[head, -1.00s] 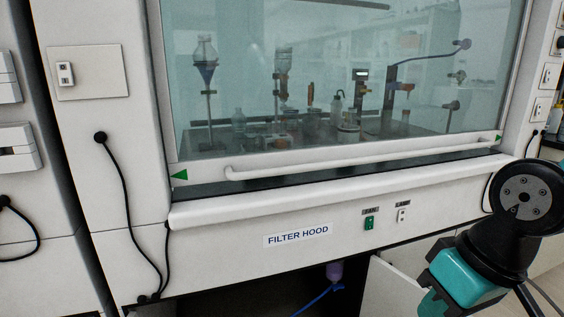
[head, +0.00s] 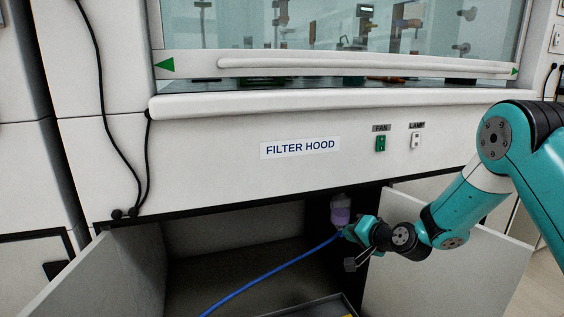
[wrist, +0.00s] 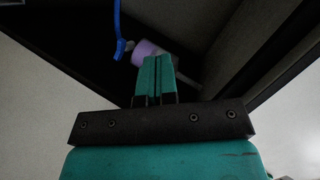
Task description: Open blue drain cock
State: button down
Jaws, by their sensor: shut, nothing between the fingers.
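A purple and clear vessel (head: 340,212) hangs under the hood inside the open cupboard; it also shows in the wrist view (wrist: 143,53). A long blue hose (head: 272,272) runs from beside it down to the lower left. In the wrist view a small blue piece (wrist: 121,47) sits at the end of the hose (wrist: 116,18), beside the vessel. I cannot tell whether it is the drain cock. My gripper (head: 346,231) is at the cupboard opening, just below the vessel. In the wrist view its teal fingers (wrist: 157,62) are together and empty, partly covering the vessel.
The cupboard has open white doors at left (head: 105,275) and right (head: 440,265). A dark tray (head: 315,305) lies on its floor. The FILTER HOOD front panel (head: 230,150) is above, with a green FAN switch (head: 380,144). The cupboard's left side is largely free.

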jog(key=w+d+f+m+t+h, duration=0.1)
jog(key=w+f+m+t, duration=0.2)
jog(key=f+m, duration=0.15)
jog(key=w+d+f+m+t, duration=0.1)
jog(key=w+f+m+t, duration=0.15)
jog(key=f+m, duration=0.2)
jog(key=b+x, duration=0.2)
jog(key=x, duration=0.4)
jog(key=shift+t+b, duration=0.3)
jog(key=shift+t, duration=0.05)
jog(key=shift+w+d+f+b, duration=0.2)
jog(key=shift+d+f+b, duration=0.1)
jog(key=shift+d, duration=0.05)
jog(key=shift+f+b, duration=0.45)
jog(key=shift+f, duration=0.1)
jog(key=shift+a+f+b, duration=0.1)
jog(key=shift+f+b, duration=0.25)
jog(key=shift+b, duration=0.05)
jog(key=shift+f+b, duration=0.35)
jog(key=shift+b, duration=0.1)
dwell(0.3)
